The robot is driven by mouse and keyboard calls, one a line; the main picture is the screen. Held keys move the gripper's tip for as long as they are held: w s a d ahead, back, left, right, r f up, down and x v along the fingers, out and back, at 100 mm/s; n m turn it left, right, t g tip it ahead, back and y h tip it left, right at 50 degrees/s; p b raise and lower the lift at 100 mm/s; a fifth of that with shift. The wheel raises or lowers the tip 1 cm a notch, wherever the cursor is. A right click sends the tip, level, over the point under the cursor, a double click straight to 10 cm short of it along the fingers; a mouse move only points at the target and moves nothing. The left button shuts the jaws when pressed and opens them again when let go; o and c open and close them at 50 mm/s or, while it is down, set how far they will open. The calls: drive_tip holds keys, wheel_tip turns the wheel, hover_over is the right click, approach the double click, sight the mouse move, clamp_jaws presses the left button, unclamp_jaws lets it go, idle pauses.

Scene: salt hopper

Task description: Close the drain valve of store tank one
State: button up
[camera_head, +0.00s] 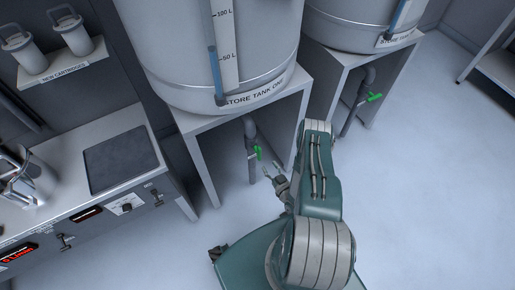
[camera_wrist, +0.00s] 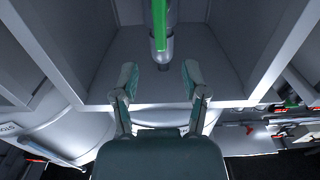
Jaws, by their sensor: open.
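Store tank one (camera_head: 225,55) is a large pale tank on a grey stand (camera_head: 205,135), with its name on a label at its base. A grey drain pipe (camera_head: 250,134) comes down under it, with a green valve handle (camera_head: 258,152). My gripper (camera_head: 272,171) is just below and right of the handle, apart from it. In the wrist view the green handle (camera_wrist: 160,22) stands in line with the grey pipe (camera_wrist: 161,55) at the top middle. My gripper (camera_wrist: 160,72) is open there, one finger on each side of the pipe's end, with nothing between them.
A second tank (camera_head: 355,25) on its own stand has another green valve handle (camera_head: 375,97) to the right. A bench (camera_head: 95,190) with a dark plate and front controls stands at the left. A shelf (camera_head: 62,62) holds white cartridges. The floor at the right is clear.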

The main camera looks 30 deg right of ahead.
sight(260, 153)
drive_tip(key=w, duration=0.9)
drive_tip(key=shift+w+a, duration=0.2)
clamp_jaws()
